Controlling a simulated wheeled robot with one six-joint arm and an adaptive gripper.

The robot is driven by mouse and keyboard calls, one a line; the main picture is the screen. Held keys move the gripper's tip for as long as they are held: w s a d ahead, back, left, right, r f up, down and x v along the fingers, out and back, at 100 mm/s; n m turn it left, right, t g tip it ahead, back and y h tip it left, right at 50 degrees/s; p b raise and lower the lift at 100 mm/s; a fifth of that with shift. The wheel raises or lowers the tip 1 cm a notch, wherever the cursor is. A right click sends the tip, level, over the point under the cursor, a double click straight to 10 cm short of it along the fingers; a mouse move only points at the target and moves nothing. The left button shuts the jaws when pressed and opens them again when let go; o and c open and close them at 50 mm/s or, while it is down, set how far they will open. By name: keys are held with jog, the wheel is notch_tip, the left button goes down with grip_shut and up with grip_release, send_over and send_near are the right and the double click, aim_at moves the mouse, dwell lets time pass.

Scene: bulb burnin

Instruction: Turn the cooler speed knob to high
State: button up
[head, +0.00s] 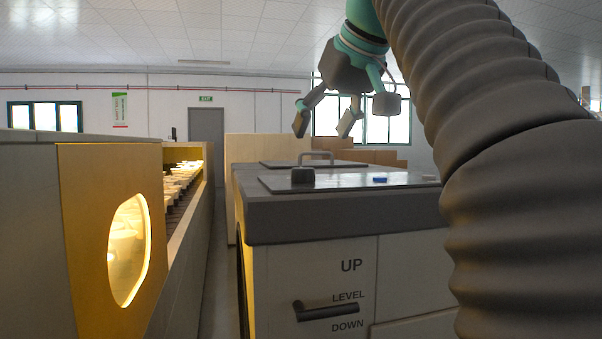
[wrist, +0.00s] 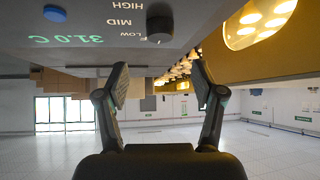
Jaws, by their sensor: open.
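The cooler speed knob (head: 303,174) is a dark block on the cabinet's flat top panel (head: 340,182). In the wrist view, which is upside down, the dark round knob (wrist: 160,28) stands beside the printed words LOW, MID and HIGH. I cannot tell which word it points at. My gripper (head: 326,124) is open and empty in the air above the panel, over the knob's side. Its two spread fingers also show in the wrist view (wrist: 160,84), apart from the knob.
A blue button (head: 379,180) sits right of the knob; a green 31.0 C readout (wrist: 67,39) shows nearby. A handle (head: 316,156) rises behind the panel. A lever (head: 325,311) is on the cabinet front. A lit yellow-ended rack (head: 85,200) stands left, across a narrow gap.

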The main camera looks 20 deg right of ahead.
aim_at(303, 168)
jog(key=b+x, duration=0.2)
jog(key=x, duration=0.7)
jog(key=shift+w+f+b, duration=0.15)
jog(key=shift+f+b, duration=0.05)
jog(key=shift+b, duration=0.15)
jog(key=c, duration=1.1)
